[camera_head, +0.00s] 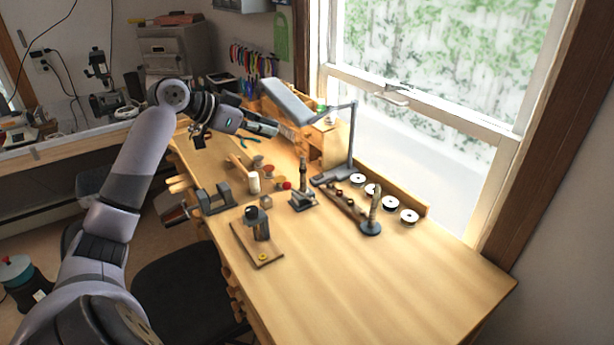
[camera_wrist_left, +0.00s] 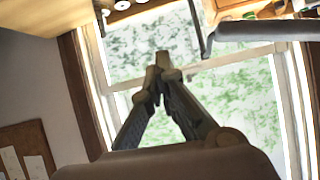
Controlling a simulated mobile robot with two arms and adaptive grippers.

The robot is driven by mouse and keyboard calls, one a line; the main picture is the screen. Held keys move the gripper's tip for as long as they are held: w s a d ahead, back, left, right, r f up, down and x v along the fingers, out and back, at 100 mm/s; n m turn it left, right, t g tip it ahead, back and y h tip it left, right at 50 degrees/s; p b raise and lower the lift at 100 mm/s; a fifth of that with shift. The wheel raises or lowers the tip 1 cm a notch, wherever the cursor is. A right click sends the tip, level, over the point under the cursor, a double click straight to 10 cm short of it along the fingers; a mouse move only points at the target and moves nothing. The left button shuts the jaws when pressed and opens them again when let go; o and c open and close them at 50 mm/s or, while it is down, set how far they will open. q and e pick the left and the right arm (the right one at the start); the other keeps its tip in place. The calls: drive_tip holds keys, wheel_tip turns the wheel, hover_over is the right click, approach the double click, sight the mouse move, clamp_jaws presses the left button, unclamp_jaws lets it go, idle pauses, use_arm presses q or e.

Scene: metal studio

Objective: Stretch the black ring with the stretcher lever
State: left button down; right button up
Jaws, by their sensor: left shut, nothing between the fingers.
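My left gripper (camera_head: 272,129) reaches in from the left and hangs above the back part of the wooden workbench. In the left wrist view its two fingers (camera_wrist_left: 162,64) meet at the tips, shut with nothing between them. A small upright tool with a dark base and a tall post (camera_head: 303,188) stands mid-bench and may be the stretcher with its lever. It stands in front of and below my left gripper, apart from it. I cannot make out the black ring. My right gripper is out of view.
A dark cylinder on a wooden board (camera_head: 258,224) stands nearer, and a tapered post on a round base (camera_head: 372,217) stands to the right. White round tins (camera_head: 392,203) line the window side. A desk lamp (camera_head: 350,150) stands close behind. The near right bench is clear.

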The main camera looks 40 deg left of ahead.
use_arm(q)
wheel_tip(320, 180, down, 6)
drive_tip(key=b, duration=0.6)
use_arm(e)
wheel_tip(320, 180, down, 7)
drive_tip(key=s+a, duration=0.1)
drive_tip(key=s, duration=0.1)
use_arm(q)
drive_tip(key=p, duration=0.4)
hover_over(290, 184)
drive_tip(key=w+d, duration=0.1)
drive_tip(key=w, duration=0.2)
wheel_tip(290, 184, down, 5)
drive_tip(key=s+f, duration=0.1)
drive_tip(key=s+a+f+p, duration=0.1)
drive_tip(key=f, duration=0.1)
drive_tip(key=shift+s, duration=0.35)
drive_tip(key=shift+f, duration=0.25)
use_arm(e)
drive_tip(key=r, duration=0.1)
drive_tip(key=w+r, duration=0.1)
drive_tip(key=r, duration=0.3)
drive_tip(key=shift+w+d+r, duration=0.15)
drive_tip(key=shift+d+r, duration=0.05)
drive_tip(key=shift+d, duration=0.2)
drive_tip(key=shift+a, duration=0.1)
